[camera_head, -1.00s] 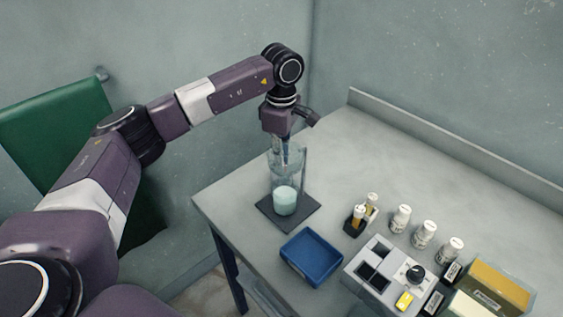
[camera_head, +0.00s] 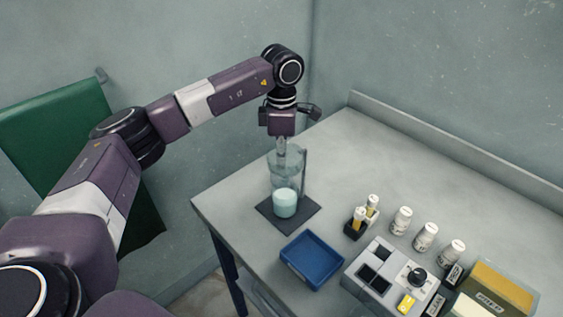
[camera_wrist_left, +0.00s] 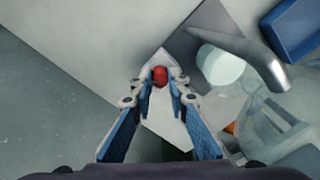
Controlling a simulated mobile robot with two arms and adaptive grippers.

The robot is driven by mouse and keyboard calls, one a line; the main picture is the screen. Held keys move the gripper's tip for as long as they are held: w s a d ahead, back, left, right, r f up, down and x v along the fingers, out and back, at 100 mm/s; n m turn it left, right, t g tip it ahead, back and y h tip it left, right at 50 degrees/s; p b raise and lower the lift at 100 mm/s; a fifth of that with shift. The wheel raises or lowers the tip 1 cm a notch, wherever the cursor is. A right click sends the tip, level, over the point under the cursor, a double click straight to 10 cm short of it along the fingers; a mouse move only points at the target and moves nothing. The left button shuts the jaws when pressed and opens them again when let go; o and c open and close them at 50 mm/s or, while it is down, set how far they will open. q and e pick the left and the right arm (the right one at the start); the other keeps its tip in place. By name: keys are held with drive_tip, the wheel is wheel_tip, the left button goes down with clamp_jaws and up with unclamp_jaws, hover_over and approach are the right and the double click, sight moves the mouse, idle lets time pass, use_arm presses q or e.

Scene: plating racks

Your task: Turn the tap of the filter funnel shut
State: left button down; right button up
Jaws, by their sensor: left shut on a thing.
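The filter funnel (camera_head: 275,170) is a clear glass vessel on a stand with a dark base plate (camera_head: 291,225) at the table's left end. A container of pale liquid (camera_head: 285,204) stands on the plate; it also shows in the left wrist view (camera_wrist_left: 220,66). My left gripper (camera_head: 281,150) points down at the funnel's upper part. In the left wrist view its fingertips (camera_wrist_left: 161,84) are closed around a small red knob (camera_wrist_left: 160,75), which appears to be the tap. The funnel glass (camera_wrist_left: 272,128) is to the right of the fingers. The tap's angle is unclear. My right gripper is out of view.
A blue tray (camera_head: 312,259) lies in front of the plate. To the right are a small vial holder (camera_head: 355,229), several white bottles (camera_head: 401,219), a grey device (camera_head: 391,278) and a yellow-topped box (camera_head: 500,287). The table's back right is clear.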

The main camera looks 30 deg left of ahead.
use_arm(q)
drive_tip(key=c, duration=1.8)
unclamp_jaws()
drive_tip(key=shift+c, duration=0.2)
drive_tip(key=shift+r, duration=0.1)
wheel_tip(320, 180, up, 12)
